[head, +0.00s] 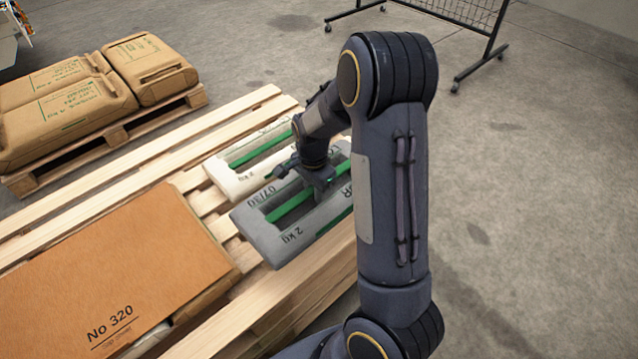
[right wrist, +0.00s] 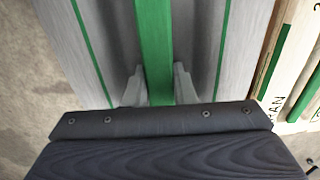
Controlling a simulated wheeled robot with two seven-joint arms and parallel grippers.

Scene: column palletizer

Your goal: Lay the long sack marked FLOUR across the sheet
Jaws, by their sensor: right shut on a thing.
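A long grey sack (head: 262,236) with a green carrying bar (head: 292,206) is at the right side of the slatted pallet in the head view. "2 kg" and a final "R" show on it; the rest of its name is hidden by my arm. My right gripper (head: 318,186) is shut on the green bar, which also shows between the fingers in the right wrist view (right wrist: 156,50). I cannot tell whether the sack touches the slats. The brown sheet (head: 120,262), printed "No 320", lies on the pallet at lower left, its visible top bare. My left gripper is out of view.
A cream sack (head: 226,180) with a green bar lies right behind the grey one; letters "AN" show on it in the wrist view. A second pallet (head: 110,138) with several brown sacks stands at back left. A wire rack (head: 465,12) stands at the back.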

